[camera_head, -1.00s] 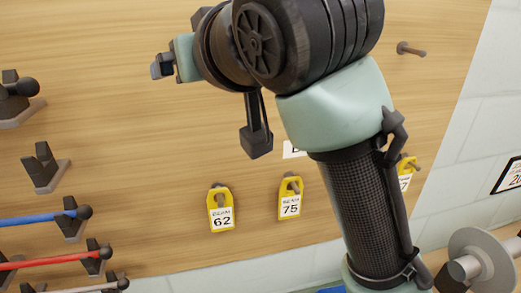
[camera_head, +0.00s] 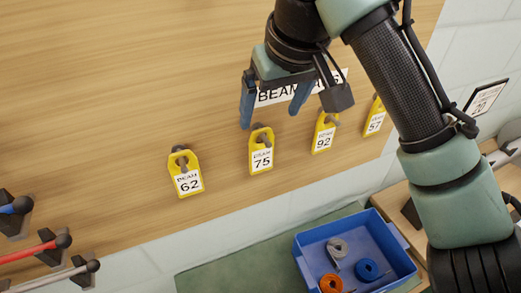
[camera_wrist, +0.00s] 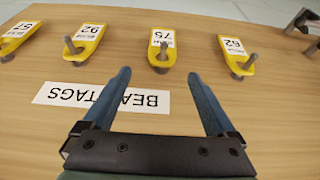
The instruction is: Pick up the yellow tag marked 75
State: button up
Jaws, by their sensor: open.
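The yellow tag marked 75 (camera_head: 261,150) hangs on a peg on the wooden board, between the tags marked 62 and 92. In the wrist view the tag marked 75 (camera_wrist: 163,46) appears upside down, beyond my fingertips and between their lines. My gripper (camera_head: 272,115) is open and empty, its two blue fingers apart in front of the board, just above the tag in the head view. In the wrist view my gripper (camera_wrist: 157,78) spans the "BEAM TAGS" label and does not touch the tag.
Tag 62 (camera_head: 186,172), tag 92 (camera_head: 323,133) and tag 57 (camera_head: 375,117) hang on neighbouring pegs. The white label (camera_head: 275,95) is behind my fingers. A blue bin (camera_head: 309,266) with spools stands below right. Coloured rods (camera_head: 32,252) sit at lower left.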

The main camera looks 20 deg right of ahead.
aim_at(262, 130)
jog(key=shift+w+a+f+p, duration=0.1)
jog(key=shift+w+f+p, duration=0.15)
jog(key=shift+f+p, duration=0.35)
jog(key=p+x, duration=0.1)
jog(key=x, duration=0.3)
jog(key=shift+w+f, duration=0.15)
jog(key=shift+w, duration=0.1)
grip_shut()
